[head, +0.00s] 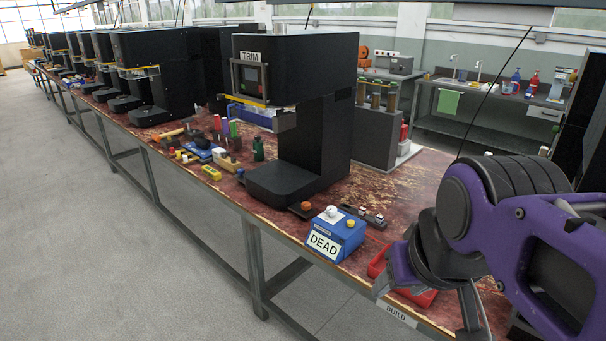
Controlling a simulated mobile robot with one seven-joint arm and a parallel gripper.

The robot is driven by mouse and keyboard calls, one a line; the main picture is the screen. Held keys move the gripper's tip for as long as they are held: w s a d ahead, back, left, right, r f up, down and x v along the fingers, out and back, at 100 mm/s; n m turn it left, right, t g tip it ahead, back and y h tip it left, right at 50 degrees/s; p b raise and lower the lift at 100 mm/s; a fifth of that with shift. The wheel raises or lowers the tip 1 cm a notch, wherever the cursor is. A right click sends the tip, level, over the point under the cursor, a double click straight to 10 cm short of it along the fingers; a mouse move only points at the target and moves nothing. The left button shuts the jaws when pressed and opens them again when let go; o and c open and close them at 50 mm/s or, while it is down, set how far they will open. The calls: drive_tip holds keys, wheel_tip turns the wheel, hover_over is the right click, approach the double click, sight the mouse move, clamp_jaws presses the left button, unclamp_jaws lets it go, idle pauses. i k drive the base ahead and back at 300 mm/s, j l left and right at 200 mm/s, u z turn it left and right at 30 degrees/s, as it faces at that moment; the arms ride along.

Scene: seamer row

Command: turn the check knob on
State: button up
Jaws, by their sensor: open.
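No label reading "check" is legible, so I cannot tell for certain which part is the check knob. A blue box (336,233) with a "DEAD" label stands near the front edge of the bench. A pale knob (331,211) sits on its top, and a small orange part (350,223) is on it too. Whether the knob is turned on or off cannot be made out. My gripper (425,290) is at the lower right, to the right of the box and apart from it.
A black machine labelled "TRIM" (310,75) stands behind the box, and more machines line the bench (405,200) to the left. Small tools (200,153) clutter the bench left. The floor (110,250) in front is clear.

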sight(331, 211)
drive_tip(key=i+j+z, duration=0.15)
drive_tip(key=z, duration=0.6)
drive_tip(key=i+j+z, duration=0.1)
drive_tip(key=j+z, duration=0.15)
drive_tip(key=j, duration=0.15)
drive_tip(key=j+z, duration=0.4)
drive_tip(key=j, duration=0.35)
drive_tip(key=i+j, duration=0.15)
drive_tip(key=j, duration=0.35)
drive_tip(key=k+j, duration=0.1)
drive_tip(key=j, duration=0.25)
drive_tip(key=k+j, duration=0.1)
drive_tip(key=j, duration=0.25)
drive_tip(key=k+u, duration=0.2)
drive_tip(key=k, duration=0.35)
drive_tip(key=i+j+z, duration=0.15)
drive_tip(key=i, duration=0.25)
drive_tip(key=i+j+z, duration=0.15)
drive_tip(key=i, duration=0.3)
drive_tip(key=j, duration=0.1)
